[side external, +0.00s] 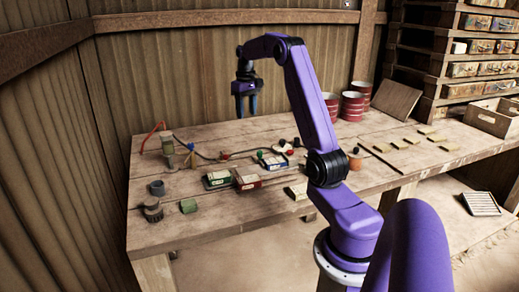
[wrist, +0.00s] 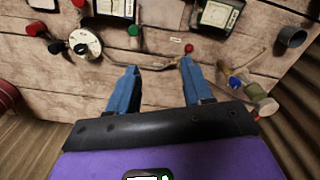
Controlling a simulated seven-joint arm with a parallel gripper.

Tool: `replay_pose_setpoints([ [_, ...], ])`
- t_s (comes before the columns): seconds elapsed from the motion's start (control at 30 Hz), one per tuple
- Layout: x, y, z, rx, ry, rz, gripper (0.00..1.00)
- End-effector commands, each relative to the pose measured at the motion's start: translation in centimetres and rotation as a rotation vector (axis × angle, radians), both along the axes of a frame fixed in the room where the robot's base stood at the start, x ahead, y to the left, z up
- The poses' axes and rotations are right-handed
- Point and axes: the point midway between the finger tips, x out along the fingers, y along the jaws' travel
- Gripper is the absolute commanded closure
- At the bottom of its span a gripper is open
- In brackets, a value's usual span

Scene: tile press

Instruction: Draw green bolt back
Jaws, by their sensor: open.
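A green round knob (side external: 260,153), the only green knob I can pick out as the bolt, stands beside a blue-edged press (side external: 274,163) on the bench. In the wrist view the green knob (wrist: 133,30) is at the top, against the edge of the blue press (wrist: 116,8). Its bolt shaft is too small to make out. My gripper (side external: 246,112) hangs fingers down, high above the back of the bench. In the wrist view its two blue fingers (wrist: 158,70) are spread, with nothing between them, and the knob is beyond them.
A green press (side external: 217,180) and a red press (side external: 249,182) stand nearer the front. A pale dial with dark knobs (wrist: 85,42) sits near the green knob. A red knob (wrist: 189,48) and a cable lie nearby. Red striped cans (side external: 352,106) stand at the back right.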

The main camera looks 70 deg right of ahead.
Motion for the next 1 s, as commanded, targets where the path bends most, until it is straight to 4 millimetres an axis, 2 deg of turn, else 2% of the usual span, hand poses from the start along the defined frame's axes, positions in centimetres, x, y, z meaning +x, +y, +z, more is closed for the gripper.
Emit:
replay_pose_setpoints([
  [0.03,-0.9,-1.8,-0.2,0.002,0.001,-0.038,0.50],
  [0.1,-1.7,-3.4,-0.3,0.002,0.001,-0.072,0.50],
  [0.23,-2.7,-5.0,-0.5,0.002,0.001,-0.104,0.50],
  [0.37,-2.9,-5.2,-1.2,0.003,0.003,-0.109,0.50],
  [0.47,-2.9,-5.2,-2.4,0.005,0.005,-0.109,0.50],
  [1.0,-2.9,-5.1,-12.4,0.005,0.005,-0.109,0.50],
])
